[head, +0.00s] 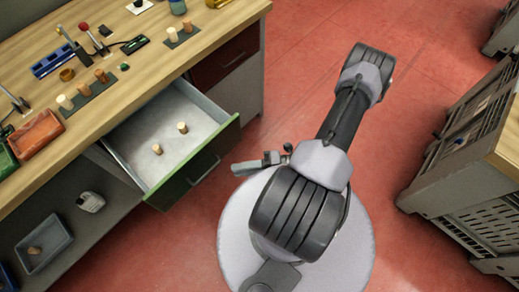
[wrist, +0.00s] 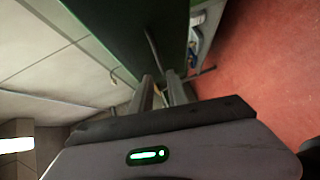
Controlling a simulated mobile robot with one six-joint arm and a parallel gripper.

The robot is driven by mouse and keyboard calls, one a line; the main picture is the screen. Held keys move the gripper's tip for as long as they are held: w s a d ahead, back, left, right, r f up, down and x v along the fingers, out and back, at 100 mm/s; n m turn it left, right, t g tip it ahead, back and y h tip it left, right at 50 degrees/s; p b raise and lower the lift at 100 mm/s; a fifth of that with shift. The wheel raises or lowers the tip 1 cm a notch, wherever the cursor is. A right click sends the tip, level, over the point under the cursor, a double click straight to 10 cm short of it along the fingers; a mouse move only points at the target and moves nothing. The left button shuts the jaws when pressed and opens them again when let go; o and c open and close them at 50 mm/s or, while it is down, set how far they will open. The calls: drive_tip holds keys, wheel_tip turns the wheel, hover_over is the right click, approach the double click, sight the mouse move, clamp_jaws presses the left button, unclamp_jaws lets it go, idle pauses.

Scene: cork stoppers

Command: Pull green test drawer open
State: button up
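The green-fronted drawer (head: 222,150) is pulled out from the workbench, its pale inside showing. Two corks, one left (head: 157,149) and one right (head: 182,127), stand in it. A dark bar handle (head: 204,170) is on its front. The green front also shows in the wrist view (wrist: 125,22). My gripper (head: 236,168) is just right of the handle, in front of the drawer. In the wrist view my gripper's fingers (wrist: 162,88) are a little apart, with the handle bar (wrist: 154,52) reaching toward the gap. I see nothing clamped between them.
A dark red drawer (head: 225,62) is closed farther along the bench. The wooden benchtop (head: 120,115) holds corks, tools and an orange tray (head: 36,134). A grey bin (head: 44,245) sits on the lower shelf.

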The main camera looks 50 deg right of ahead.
drive_tip(key=v, duration=0.6)
drive_tip(key=shift+p, duration=0.3)
drive_tip(key=w+a+r+n+g+h, duration=0.1)
drive_tip(key=w+r+n+g+h, duration=0.2)
drive_tip(key=r+n, duration=0.45)
drive_tip(key=w+a+r+n+g, duration=0.1)
drive_tip(key=w+r+n+g, duration=0.25)
drive_tip(key=r+n, duration=0.45)
drive_tip(key=w+a+r+n+g+h, duration=0.1)
drive_tip(key=w+r+n+g+h, duration=0.1)
drive_tip(key=r+n+g, duration=0.55)
drive_tip(key=s+a+r+n+t+h, duration=0.2)
drive_tip(key=a+r+n+t, duration=0.2)
drive_tip(key=n, duration=0.5)
drive_tip(key=s+a+r+n+t+h, duration=0.1)
drive_tip(key=a+r+n+t, duration=0.3)
drive_tip(key=a+r+n, duration=0.4)
wheel_tip(320, 180, up, 3)
drive_tip(key=shift+s+a+r+n+h, duration=0.1)
drive_tip(key=shift+s+a+n+h, duration=0.3)
drive_tip(key=shift+n+h, duration=0.65)
